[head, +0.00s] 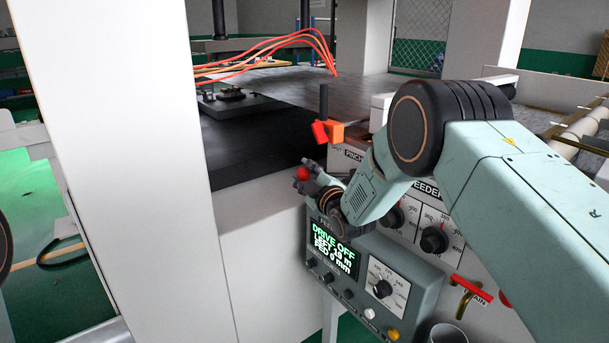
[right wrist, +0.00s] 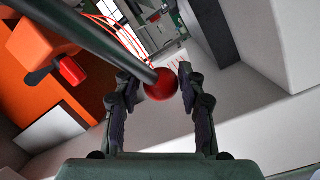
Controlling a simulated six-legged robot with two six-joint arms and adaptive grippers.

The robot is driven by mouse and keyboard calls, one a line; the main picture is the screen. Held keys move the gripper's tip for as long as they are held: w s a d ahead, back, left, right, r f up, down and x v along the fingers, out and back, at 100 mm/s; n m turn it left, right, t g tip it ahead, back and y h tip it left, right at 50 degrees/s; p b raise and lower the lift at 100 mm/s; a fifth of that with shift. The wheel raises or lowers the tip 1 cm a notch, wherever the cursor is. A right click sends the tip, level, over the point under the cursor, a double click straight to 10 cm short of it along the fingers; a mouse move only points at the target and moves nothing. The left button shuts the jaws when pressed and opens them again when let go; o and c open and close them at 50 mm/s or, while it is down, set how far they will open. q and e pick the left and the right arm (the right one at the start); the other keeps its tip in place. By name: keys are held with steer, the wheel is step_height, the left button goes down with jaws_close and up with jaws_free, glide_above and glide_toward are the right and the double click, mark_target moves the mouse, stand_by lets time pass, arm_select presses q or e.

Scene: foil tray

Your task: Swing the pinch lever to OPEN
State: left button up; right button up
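The lever's red ball knob (head: 303,173) shows at the tips of my right gripper (head: 308,182) in the head view. In the right wrist view the red ball (right wrist: 161,85) sits on the end of a black rod (right wrist: 95,42) that slants in from the upper left. There my right gripper (right wrist: 158,90) is open, with one finger on each side of the ball. A gap shows on the right of the ball; contact on the left I cannot tell. A PINCH label (head: 354,155) is partly hidden behind my right arm. My left gripper is not in view.
An orange block (head: 330,131) with a red piece and a black upright handle (head: 323,103) stands beside the lever. Below is a control box (head: 336,248) reading DRIVE OFF. A white post (head: 130,140) stands left. Orange-red cables (head: 290,42) hang above the dark bed.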

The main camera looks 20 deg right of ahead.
steer(key=shift+a, duration=0.2)
steer(key=c, duration=0.3)
steer(key=shift+d, duration=0.15)
steer(key=c, duration=0.4)
jaws_close()
steer(key=shift+f, duration=0.1)
